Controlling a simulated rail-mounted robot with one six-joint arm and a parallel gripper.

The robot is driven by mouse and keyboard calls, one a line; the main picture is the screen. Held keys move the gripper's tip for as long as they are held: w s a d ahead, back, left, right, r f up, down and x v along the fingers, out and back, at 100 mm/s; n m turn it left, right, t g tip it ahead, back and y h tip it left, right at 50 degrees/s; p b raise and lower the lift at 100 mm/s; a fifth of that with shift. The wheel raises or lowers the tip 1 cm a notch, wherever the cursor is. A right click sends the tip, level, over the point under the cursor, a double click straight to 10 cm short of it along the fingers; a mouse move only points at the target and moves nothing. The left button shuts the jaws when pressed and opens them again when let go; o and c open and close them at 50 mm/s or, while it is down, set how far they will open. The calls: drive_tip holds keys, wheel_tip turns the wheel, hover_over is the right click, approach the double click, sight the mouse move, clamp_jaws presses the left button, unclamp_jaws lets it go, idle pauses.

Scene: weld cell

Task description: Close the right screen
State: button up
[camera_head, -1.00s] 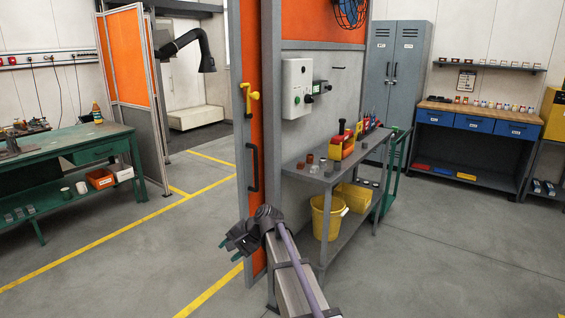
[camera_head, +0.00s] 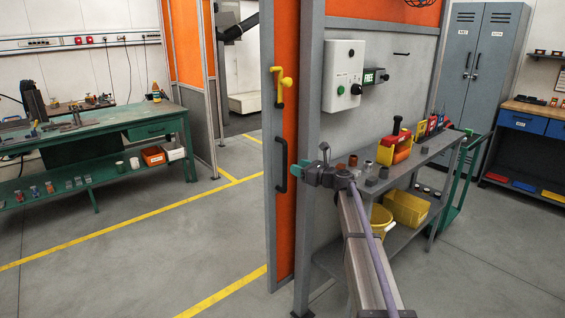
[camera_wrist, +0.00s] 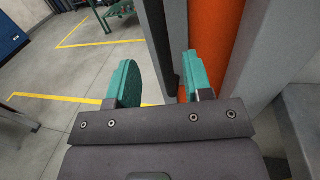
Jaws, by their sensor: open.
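The right screen is a tall, narrow orange panel (camera_head: 290,215) in a grey frame, left of the grey control wall in the head view. It has a yellow latch handle (camera_head: 284,82) high up and a black pull handle (camera_head: 281,168) lower down. My gripper (camera_head: 292,166) is at the black handle's height, close to its right. In the wrist view its two teal fingers (camera_wrist: 162,82) are spread. A grey frame post (camera_wrist: 156,35) and the screen's orange face (camera_wrist: 217,30) show beyond them. I cannot tell whether a finger touches the handle.
A grey shelf bench (camera_head: 425,155) with tools and yellow bins stands right of my arm. A control box (camera_head: 343,76) hangs above it. Another orange screen (camera_head: 182,40) stands at back left, behind a green workbench (camera_head: 100,118). The floor between is clear, with yellow lines.

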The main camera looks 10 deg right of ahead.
drive_tip(key=x, duration=0.8)
drive_tip(key=shift+w+a, duration=0.2)
drive_tip(key=shift+w, duration=0.15)
clamp_jaws()
